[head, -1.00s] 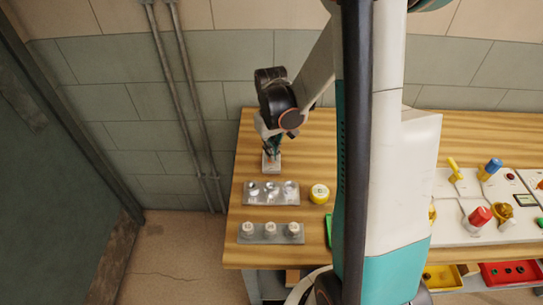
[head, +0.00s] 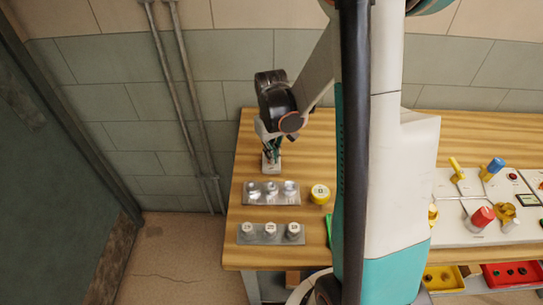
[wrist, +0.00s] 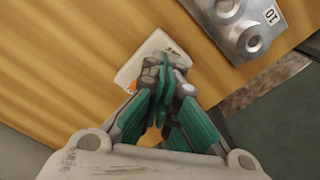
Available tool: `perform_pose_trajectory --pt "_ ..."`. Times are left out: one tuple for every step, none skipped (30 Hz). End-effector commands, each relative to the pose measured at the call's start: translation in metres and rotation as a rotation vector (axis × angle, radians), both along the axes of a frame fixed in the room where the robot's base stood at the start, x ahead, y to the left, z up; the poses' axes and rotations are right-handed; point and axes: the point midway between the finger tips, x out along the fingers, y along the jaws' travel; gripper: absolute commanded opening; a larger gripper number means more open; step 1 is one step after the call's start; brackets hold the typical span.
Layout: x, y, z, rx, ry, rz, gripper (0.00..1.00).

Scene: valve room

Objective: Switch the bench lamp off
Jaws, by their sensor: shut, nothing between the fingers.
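A small white switch box (head: 271,168) lies on the wooden bench near its left end; I take it to be the lamp's switch. It also shows in the wrist view (wrist: 150,55), with an orange spot at its edge. My gripper (head: 273,157) points down over the box. In the wrist view its green fingers (wrist: 167,66) are shut together with nothing between them, their tips over or on the box. They hide the middle of the box, so I cannot tell whether they touch it or how its switch stands. No lamp is clearly visible.
A metal plate with several round sockets (head: 251,200) lies in front of the box. A plate with weights (head: 283,240) is nearer. A yellow tape-like disc (head: 320,193) sits to the right. A white valve panel (head: 454,238) is far right. Bench wood (head: 250,135) left of my arm is clear.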

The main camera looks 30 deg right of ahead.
Motion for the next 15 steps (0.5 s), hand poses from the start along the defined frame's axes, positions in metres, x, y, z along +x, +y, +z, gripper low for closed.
perform_pose_trajectory --pt "0.0 0.0 -0.001 0.0 0.0 0.0 0.0" --pt "0.0 0.0 -0.002 0.0 0.0 0.0 0.0" --pt "0.0 0.0 -0.002 0.0 0.0 0.0 0.0" --pt "0.0 0.0 -0.003 0.0 0.0 0.0 0.0" --pt "0.0 0.0 -0.003 0.0 0.0 0.0 0.0" --pt "0.0 0.0 -0.003 0.0 0.0 0.0 0.0" --pt "0.0 0.0 -0.002 0.0 0.0 0.0 0.0" --pt "0.0 0.0 -0.002 0.0 0.0 0.0 0.0" --pt "0.0 0.0 -0.001 0.0 0.0 0.0 0.0" --pt "0.0 0.0 0.0 0.0 0.0 0.0 0.0" --pt "0.0 0.0 0.002 0.0 0.0 0.0 0.0" --pt "0.0 0.0 0.004 0.0 0.0 0.0 0.0" --pt "0.0 0.0 0.006 0.0 0.0 0.0 0.0" --pt "0.0 0.0 0.008 0.0 0.0 0.0 0.0" --pt "0.0 0.0 0.011 0.0 0.0 0.0 0.0"
